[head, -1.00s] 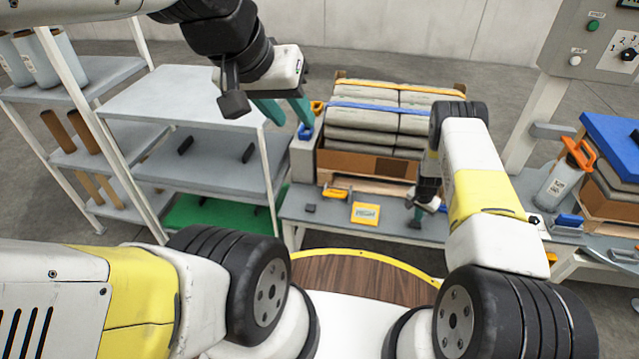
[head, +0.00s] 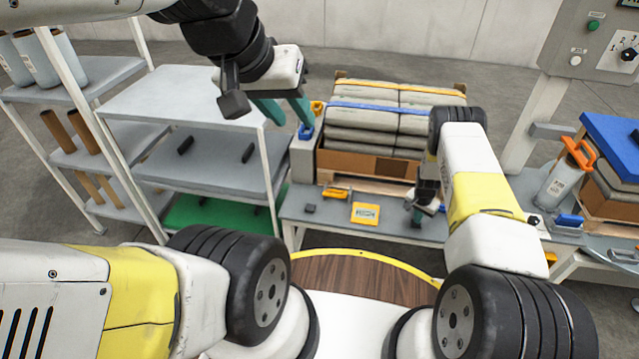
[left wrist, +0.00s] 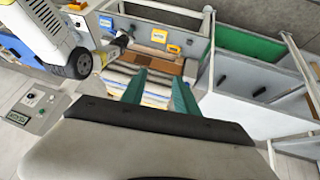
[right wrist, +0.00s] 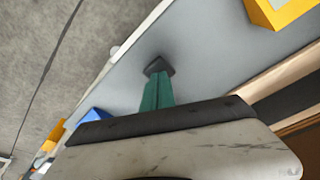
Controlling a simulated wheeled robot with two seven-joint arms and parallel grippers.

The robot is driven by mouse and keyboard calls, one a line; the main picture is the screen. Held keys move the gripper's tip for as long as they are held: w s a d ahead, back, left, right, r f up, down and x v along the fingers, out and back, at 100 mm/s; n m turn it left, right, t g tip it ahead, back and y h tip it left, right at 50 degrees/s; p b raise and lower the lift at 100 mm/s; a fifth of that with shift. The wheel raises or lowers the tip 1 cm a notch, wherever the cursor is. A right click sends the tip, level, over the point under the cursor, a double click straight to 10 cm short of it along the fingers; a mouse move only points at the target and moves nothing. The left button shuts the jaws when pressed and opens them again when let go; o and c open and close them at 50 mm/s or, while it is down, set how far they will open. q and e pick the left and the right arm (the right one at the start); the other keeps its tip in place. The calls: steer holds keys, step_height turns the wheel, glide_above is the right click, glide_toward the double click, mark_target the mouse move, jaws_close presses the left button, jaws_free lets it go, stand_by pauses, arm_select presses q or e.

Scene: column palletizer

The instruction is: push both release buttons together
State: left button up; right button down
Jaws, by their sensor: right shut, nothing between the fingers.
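My left gripper (head: 284,112) is open and empty, raised high left of the bagged stack; its two teal fingers also stand apart in the left wrist view (left wrist: 159,92). My right gripper (right wrist: 157,92) is shut with nothing between its teal fingers, low over the grey bench (head: 290,208). A small dark square block (right wrist: 159,66) lies at its fingertips; I cannot tell whether they touch. A similar dark block (head: 310,208) sits on the bench's left part. These two blocks may be the release buttons, but no marking confirms it.
A pallet with grey bags (head: 375,120) stands behind the bench. A yellow label plate (head: 365,213) and a yellow-orange tool (head: 336,193) lie on the bench. Grey shelves (head: 180,100) stand left. A control panel (head: 600,45) and a stack with a blue top (head: 612,135) stand right.

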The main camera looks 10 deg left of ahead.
stand_by(0.8)
arm_select(q)
steer(key=shift+w, duration=0.2)
steer(key=c, duration=0.6)
steer(key=shift+m+g, duration=0.3)
steer(key=shift+g, duration=0.1)
steer(key=w, duration=0.5)
steer(key=w+a, duration=0.1)
steer(key=w, duration=0.1)
steer(key=shift+w, duration=0.4)
jaws_close()
steer(key=w+a+f+m+g+y, duration=0.1)
steer(key=w+a+f, duration=0.1)
steer(key=w+f, duration=0.8)
steer(key=w+a+f+m+g, duration=0.1)
steer(key=w+f, duration=0.5)
steer(key=w, duration=0.7)
steer(key=shift+w+a+f+m+g, duration=0.4)
steer(key=shift+w+f, duration=0.7)
steer(key=shift+f, duration=6.35)
steer(key=shift+w+a+f+m+g, duration=0.1)
steer(key=shift+w+a+f+m, duration=0.75)
steer(key=shift+f, duration=6.55)
steer(key=shift+w+a+f+m+g, duration=0.2)
steer(key=shift+w+f, duration=1.15)
steer(key=shift+f, duration=6.1)
